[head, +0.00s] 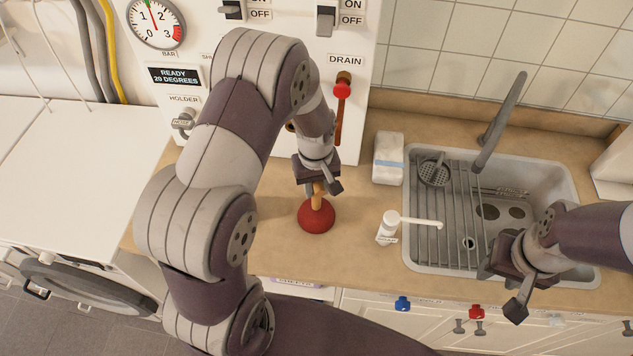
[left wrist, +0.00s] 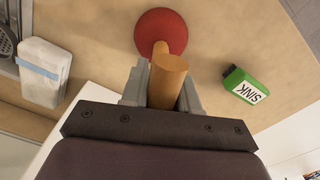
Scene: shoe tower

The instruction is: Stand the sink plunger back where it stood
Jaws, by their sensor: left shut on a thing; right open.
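The sink plunger has a red rubber cup (head: 316,217) and a wooden handle (head: 317,201). My left gripper (head: 317,185) is shut on the handle, above the beige counter beside the sink. In the left wrist view the handle (left wrist: 168,80) stands between the fingers, with the red cup (left wrist: 161,31) beyond it. The plunger is close to upright, cup down. I cannot tell whether the cup touches the counter. My right gripper (head: 505,288) is open and empty over the front of the sink.
The sink (head: 565,185) with drying rack and grey tap (head: 500,125) is right. A white packet (head: 388,160) and white soap dispenser (head: 388,227) stand between it and the plunger. A green SINK bottle (left wrist: 240,84) shows in the left wrist view. The panel with red-knobbed DRAIN lever (head: 342,90) rises behind.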

